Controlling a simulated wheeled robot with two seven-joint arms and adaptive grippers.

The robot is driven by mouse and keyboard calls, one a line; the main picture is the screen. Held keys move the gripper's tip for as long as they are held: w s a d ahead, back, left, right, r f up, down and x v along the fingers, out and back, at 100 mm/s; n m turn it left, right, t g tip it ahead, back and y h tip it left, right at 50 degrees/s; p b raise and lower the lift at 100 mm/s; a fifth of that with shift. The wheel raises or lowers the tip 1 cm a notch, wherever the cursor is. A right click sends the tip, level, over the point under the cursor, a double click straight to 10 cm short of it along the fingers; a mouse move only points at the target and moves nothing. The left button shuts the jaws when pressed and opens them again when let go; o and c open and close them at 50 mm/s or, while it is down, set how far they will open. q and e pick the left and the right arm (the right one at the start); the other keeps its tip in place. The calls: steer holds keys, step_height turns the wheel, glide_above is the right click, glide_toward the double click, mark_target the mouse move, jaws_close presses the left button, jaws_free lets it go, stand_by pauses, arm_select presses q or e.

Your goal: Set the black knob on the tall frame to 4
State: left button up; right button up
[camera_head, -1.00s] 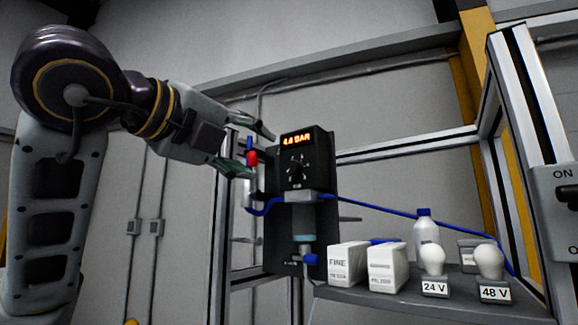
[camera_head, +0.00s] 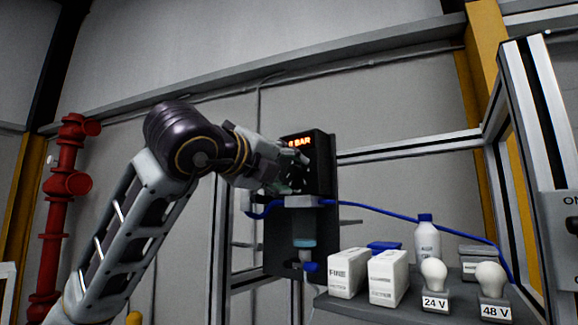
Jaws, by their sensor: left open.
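The black panel (camera_head: 321,178) is mounted on the tall metal frame (camera_head: 221,245). Its orange display (camera_head: 300,142) is partly covered by my gripper; "BAR" can be read, the digits cannot be made out fully. My left gripper (camera_head: 299,173) is at the front of the panel, just below the display, over the place of the black knob. The knob is hidden or too dark to tell from the fingers, so its setting and any contact cannot be told. My left gripper is open. My right gripper is not in view.
Blue tubing (camera_head: 375,209) runs from the panel to the right. A grey shelf (camera_head: 400,308) at lower right holds white boxes (camera_head: 346,272), a bottle (camera_head: 426,238) and two bulbs (camera_head: 434,272) marked 24 V and 48 V. A red pipe (camera_head: 58,215) stands at left.

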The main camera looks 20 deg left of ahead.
arm_select(q)
steer(key=shift+x, duration=0.9)
steer(key=c, duration=1)
steer(key=shift+f, duration=0.1)
